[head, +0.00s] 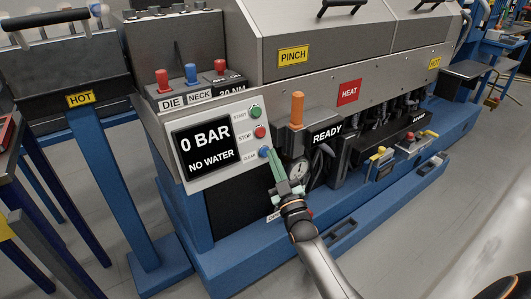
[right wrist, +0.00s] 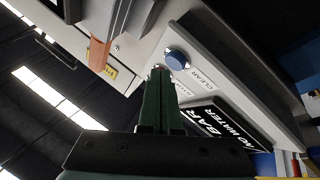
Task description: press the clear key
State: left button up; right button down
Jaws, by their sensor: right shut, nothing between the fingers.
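The clear key is a round blue button (head: 264,152) at the bottom of the key column on the light panel, beside the label CLEAR. It also shows in the right wrist view as a blue knob (right wrist: 177,60). My right gripper (head: 271,157) is shut and empty, with its green fingers pointing at the panel. Its fingertips are close beside the blue key; I cannot tell whether they touch it. In the right wrist view the fingertips (right wrist: 161,72) lie just left of and below the knob. My left gripper is not in view.
Above the clear key are the red stop key (head: 260,132) and the green start key (head: 256,112). The display (head: 205,146) left of them reads "0 BAR NO WATER". An orange-topped post (head: 297,110) and a gauge (head: 300,170) stand close to the right of the gripper.

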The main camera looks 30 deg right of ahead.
jog(key=shift+w+f, duration=0.1)
jog(key=shift+w, duration=0.2)
jog(key=shift+w+f+b, duration=0.15)
jog(key=shift+w+b, duration=0.2)
jog(key=shift+b, duration=0.1)
dwell(0.5)
dwell(0.3)
jog(key=shift+s+r+p, duration=0.25)
jog(key=shift+s+p, duration=0.55)
jog(key=shift+p, duration=0.05)
jog(key=shift+r, duration=0.1)
jog(key=s+p, duration=0.1)
jog(key=s+r+p, duration=0.1)
jog(key=s+p, duration=0.2)
jog(key=shift+s+d+r, duration=0.2)
jog(key=shift+s+r, duration=0.1)
jog(key=shift+s, duration=0.05)
